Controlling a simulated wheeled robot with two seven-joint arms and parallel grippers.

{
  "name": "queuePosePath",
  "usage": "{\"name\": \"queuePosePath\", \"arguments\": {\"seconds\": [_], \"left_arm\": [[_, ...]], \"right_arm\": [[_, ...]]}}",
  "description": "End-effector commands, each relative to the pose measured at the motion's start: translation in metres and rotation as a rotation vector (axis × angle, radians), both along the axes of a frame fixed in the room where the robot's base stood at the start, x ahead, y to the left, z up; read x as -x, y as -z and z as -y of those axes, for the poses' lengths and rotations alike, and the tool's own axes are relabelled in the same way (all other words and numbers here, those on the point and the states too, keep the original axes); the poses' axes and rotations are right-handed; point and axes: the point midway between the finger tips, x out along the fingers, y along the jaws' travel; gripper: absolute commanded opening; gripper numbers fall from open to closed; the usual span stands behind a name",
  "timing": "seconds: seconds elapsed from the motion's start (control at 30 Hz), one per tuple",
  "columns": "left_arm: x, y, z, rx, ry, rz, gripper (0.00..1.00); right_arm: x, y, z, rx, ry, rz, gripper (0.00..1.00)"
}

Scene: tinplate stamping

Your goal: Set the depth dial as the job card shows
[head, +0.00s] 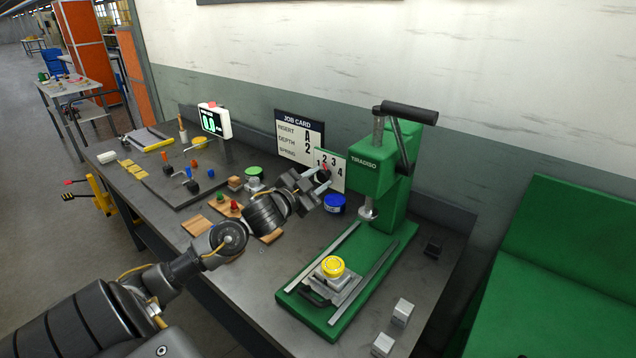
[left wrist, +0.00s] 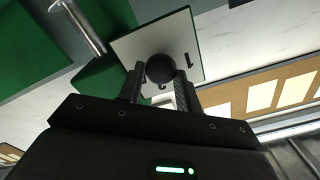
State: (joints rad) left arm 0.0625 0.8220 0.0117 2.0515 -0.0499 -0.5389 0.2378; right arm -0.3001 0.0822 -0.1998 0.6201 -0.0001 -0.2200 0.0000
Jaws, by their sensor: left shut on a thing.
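The job card (head: 299,137) stands at the back of the bench and reads insert A and depth 2; its spring line is partly covered. The depth dial plate (head: 337,176) is on the green press's left side, with numbers 1 to 4 around a dark knob (head: 322,174). A small red mark shows at the knob's top, near the 2, but its exact setting is unclear. My left gripper (head: 318,184) is shut on the knob. In the left wrist view, its fingers (left wrist: 161,88) lie on both sides of the round black knob (left wrist: 161,68). My right gripper is not in view.
The green press (head: 375,172) has a handle on top and a yellow round piece (head: 333,265) on its slide. A blue round piece (head: 334,203) stands beside the press. A display (head: 214,121) and small parts occupy the bench's left. Metal blocks (head: 403,311) lie at right.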

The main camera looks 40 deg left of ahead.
Motion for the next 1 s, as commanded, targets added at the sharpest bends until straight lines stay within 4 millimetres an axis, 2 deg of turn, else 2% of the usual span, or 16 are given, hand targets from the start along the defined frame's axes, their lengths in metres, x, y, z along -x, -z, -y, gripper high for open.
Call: {"name": "queuePosePath", "arguments": {"seconds": [0.4,0.9,0.93,1.0], "left_arm": [[0.0000,0.0007,0.0008,-0.163,0.001,-0.003,0.12],[-0.0001,0.0004,0.0007,-0.179,0.000,-0.004,0.12],[-0.0001,0.0004,0.0007,-0.179,0.000,-0.004,0.38],[-0.0001,0.0004,0.0007,-0.178,0.000,-0.004,0.47]], "right_arm": [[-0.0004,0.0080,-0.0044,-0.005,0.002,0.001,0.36],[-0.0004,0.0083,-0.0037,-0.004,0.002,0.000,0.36],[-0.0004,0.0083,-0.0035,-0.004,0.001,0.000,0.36],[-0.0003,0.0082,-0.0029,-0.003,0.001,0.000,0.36]]}}
